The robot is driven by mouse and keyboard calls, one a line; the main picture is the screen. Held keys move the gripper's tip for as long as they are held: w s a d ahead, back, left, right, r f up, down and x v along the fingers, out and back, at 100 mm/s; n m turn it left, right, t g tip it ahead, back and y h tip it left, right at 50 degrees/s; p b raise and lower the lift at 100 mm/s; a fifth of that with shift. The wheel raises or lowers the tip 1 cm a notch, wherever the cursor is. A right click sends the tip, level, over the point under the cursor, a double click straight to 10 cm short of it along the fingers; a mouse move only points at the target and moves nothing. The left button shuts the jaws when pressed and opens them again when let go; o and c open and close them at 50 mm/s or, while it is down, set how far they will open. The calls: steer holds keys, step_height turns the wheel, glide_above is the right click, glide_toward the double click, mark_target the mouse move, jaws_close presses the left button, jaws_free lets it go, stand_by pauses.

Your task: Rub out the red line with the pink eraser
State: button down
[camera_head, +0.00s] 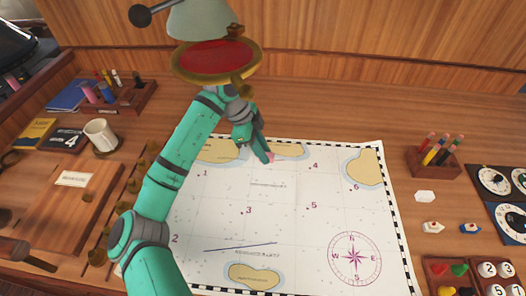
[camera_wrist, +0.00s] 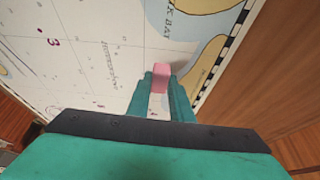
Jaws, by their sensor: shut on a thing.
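My gripper (camera_head: 264,153) is shut on the pink eraser (camera_head: 270,157), over the upper part of the chart (camera_head: 330,220). In the wrist view, the pink eraser (camera_wrist: 162,72) sticks out beyond the fingertips of my gripper (camera_wrist: 161,88), with the chart (camera_wrist: 100,45) behind it. I cannot tell whether the eraser touches the paper. No red line can be made out in either view; my arm and gripper cover part of the chart. A dark blue line (camera_head: 240,246) shows at the chart's lower left.
A pencil holder (camera_head: 433,162), a white block (camera_head: 425,196) and two small boats (camera_head: 431,227) stand right of the chart. A mug (camera_head: 101,134) and a wooden board (camera_head: 75,205) are at the left.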

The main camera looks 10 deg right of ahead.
steer(key=shift+w+f, duration=0.1)
stand_by(0.3)
steer(key=shift+d, duration=0.1)
steer(key=shift+f, duration=0.1)
steer(key=shift+a, duration=0.25)
steer(key=shift+d+f, duration=0.2)
steer(key=shift+f, duration=0.05)
stand_by(0.9)
steer(key=shift+a, duration=0.2)
steer(key=shift+s+d, duration=0.15)
steer(key=shift+s, duration=0.05)
stand_by(0.5)
steer(key=shift+w, duration=0.1)
stand_by(0.3)
steer(key=shift+d, duration=0.1)
